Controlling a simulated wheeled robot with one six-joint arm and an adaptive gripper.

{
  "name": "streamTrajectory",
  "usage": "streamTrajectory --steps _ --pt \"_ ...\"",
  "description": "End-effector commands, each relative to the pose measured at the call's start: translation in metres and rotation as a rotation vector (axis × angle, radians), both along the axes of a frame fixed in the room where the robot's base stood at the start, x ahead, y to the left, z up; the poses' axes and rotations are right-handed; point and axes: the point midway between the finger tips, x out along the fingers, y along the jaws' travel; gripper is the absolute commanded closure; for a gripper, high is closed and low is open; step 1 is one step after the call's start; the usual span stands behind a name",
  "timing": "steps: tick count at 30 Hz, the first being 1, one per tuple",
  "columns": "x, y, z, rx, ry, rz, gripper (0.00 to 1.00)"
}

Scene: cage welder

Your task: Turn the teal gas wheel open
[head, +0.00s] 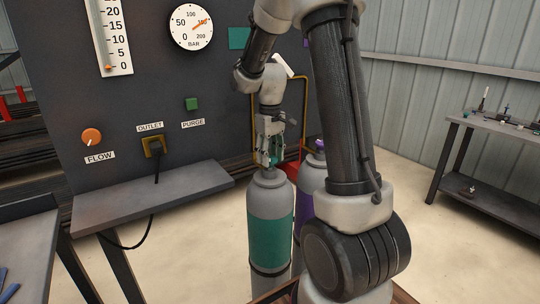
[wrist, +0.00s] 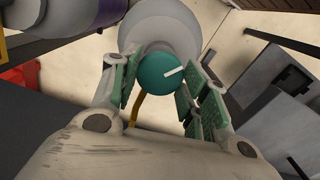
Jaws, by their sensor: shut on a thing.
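The teal gas wheel (wrist: 160,73) sits on top of the teal-banded gas cylinder (head: 270,222). It is a round knob with a white line that points to the upper right in the wrist view. My gripper (head: 270,160) reaches down over the cylinder top in the head view. In the wrist view its two green-padded fingers (wrist: 163,88) stand on either side of the wheel. The gripper is shut on the wheel. In the head view the fingers and my arm hide most of the wheel.
A purple-banded cylinder (head: 312,190) stands close to the right, partly behind my arm. A dark panel (head: 130,90) carries a round BAR gauge (head: 191,27) and an orange FLOW knob (head: 92,137). A grey shelf (head: 150,195) juts out at left. Floor is clear towards the bench (head: 500,135) at right.

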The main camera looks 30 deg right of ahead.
Motion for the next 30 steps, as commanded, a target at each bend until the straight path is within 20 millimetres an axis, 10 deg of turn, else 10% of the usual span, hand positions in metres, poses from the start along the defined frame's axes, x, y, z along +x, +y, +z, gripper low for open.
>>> streamTrajectory --steps 30 --pt "0.0010 -0.0003 0.0009 -0.001 -0.003 0.632 0.79"
